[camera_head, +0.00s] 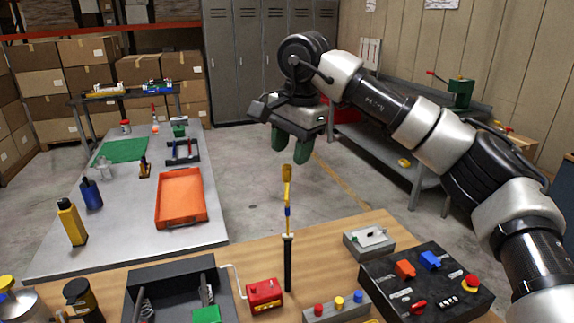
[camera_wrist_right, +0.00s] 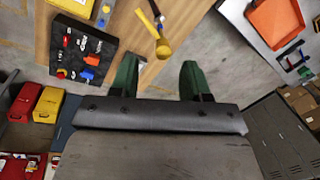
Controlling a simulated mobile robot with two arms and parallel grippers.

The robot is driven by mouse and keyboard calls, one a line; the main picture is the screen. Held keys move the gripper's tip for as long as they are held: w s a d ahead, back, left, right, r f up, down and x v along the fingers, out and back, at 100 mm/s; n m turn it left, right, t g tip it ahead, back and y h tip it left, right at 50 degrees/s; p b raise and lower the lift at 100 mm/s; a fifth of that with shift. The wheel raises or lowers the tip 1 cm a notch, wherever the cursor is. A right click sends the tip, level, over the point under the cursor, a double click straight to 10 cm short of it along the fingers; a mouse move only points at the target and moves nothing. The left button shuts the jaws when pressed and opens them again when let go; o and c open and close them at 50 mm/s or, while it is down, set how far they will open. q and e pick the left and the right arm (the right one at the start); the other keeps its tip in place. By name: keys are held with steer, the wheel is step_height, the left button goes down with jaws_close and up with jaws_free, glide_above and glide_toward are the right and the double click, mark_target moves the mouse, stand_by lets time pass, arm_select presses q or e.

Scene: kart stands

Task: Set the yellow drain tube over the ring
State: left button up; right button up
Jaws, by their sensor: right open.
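The yellow drain tube (camera_head: 287,188) stands upright above a slim black post (camera_head: 288,265) on the wooden bench, with a blue band (camera_head: 288,211) around its lower part. In the right wrist view its yellow end (camera_wrist_right: 163,48) lies ahead of the fingers. I cannot tell which part is the ring. My right gripper (camera_head: 291,147) is open and empty, with green fingers pointing down just above the tube's top in the head view. In the right wrist view the fingers (camera_wrist_right: 159,78) are apart with nothing between them. My left gripper is not in view.
The wooden bench (camera_head: 335,233) carries a black control panel (camera_head: 440,300), a red box (camera_head: 264,294) and a dark tray (camera_head: 165,290) near the post. A grey table (camera_head: 130,225) with an orange tray (camera_head: 181,198) stands behind left. The floor between the tables is clear.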

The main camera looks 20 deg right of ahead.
mark_target(287, 166)
steer(key=f, duration=0.2)
steer(key=w+f+p, duration=0.1)
steer(key=f, duration=0.1)
steer(key=shift+w+a+f, duration=0.1)
steer(key=shift+w+f, duration=0.1)
steer(key=shift+f, duration=0.05)
steer(key=shift+a+f, duration=0.1)
steer(key=shift+f, duration=0.4)
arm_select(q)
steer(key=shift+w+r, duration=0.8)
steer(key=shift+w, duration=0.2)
arm_select(e)
steer(key=shift+s, duration=0.1)
steer(key=shift+c, duration=0.9)
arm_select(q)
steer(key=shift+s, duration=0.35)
arm_select(e)
jaws_close()
